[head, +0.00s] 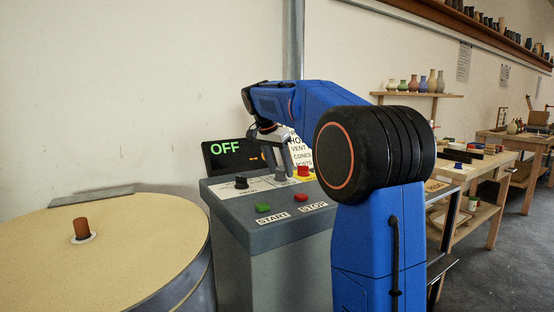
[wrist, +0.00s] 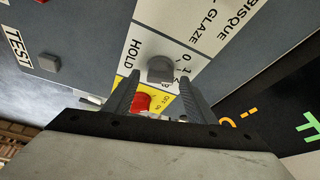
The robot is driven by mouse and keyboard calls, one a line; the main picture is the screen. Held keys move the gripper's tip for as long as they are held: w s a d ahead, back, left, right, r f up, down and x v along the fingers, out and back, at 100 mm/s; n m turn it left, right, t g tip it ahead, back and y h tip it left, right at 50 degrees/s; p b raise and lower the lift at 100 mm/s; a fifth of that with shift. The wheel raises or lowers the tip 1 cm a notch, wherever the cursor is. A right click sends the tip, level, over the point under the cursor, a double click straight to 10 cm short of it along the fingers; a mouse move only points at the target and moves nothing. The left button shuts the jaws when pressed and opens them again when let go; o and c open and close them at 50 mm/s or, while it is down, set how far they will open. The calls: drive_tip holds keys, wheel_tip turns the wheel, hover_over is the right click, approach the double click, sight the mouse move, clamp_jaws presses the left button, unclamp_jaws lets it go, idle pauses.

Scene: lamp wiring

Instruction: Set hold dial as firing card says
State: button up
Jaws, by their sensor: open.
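The hold dial (wrist: 160,69) is a small grey knob on a white plate marked HOLD, with numbers beside it. In the wrist view it shows between the tips of my gripper (wrist: 161,78). The gripper is open, one finger on each side of the dial in the picture; whether they touch it I cannot tell. In the head view my gripper (head: 279,170) points down over the grey control box (head: 260,225). The firing card (head: 301,151) stands behind the box. My arm covers part of it, and its hold line cannot be read.
A red knob (wrist: 141,103) on a yellow plate sits close to the fingers. A black knob (head: 241,182), green START button (head: 263,208) and red STOP button (head: 301,197) are on the panel. The display (head: 235,155) reads OFF. A round kiln lid (head: 140,235) lies left.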

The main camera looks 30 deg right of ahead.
drive_tip(key=v, duration=1.7)
drive_tip(key=shift+s+r, duration=0.1)
drive_tip(key=shift+s, duration=0.05)
